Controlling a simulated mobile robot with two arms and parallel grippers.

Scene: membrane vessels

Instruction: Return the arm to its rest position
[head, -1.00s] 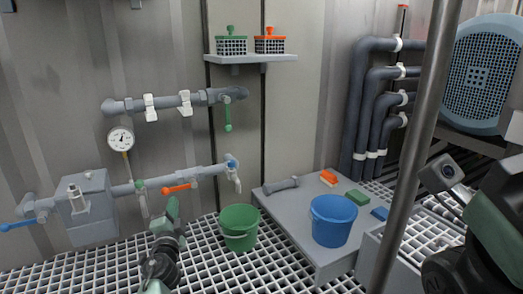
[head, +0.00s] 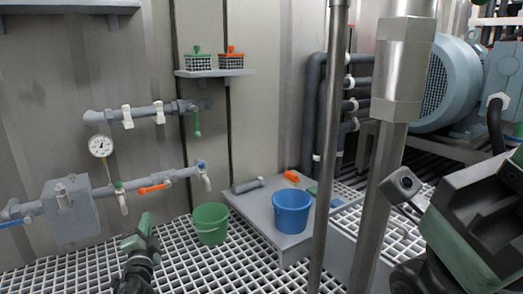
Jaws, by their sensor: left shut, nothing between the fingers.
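My left arm comes up from the bottom edge in the head view. Its left gripper (head: 146,222) is small, dark and green, and points up and away over the white floor grating. It is shut with nothing held, apart from the pipes and to the left of the green bucket (head: 211,225). My right arm, green and black with a small camera on it, fills the lower right. Its fingers are not in view.
A blue bucket (head: 291,213) stands on a grey platform (head: 255,205) beside orange and green blocks. Two steel posts (head: 385,150) rise before my right arm. Wall pipes with a gauge (head: 101,146) run at left. Grating (head: 225,265) is open in front.

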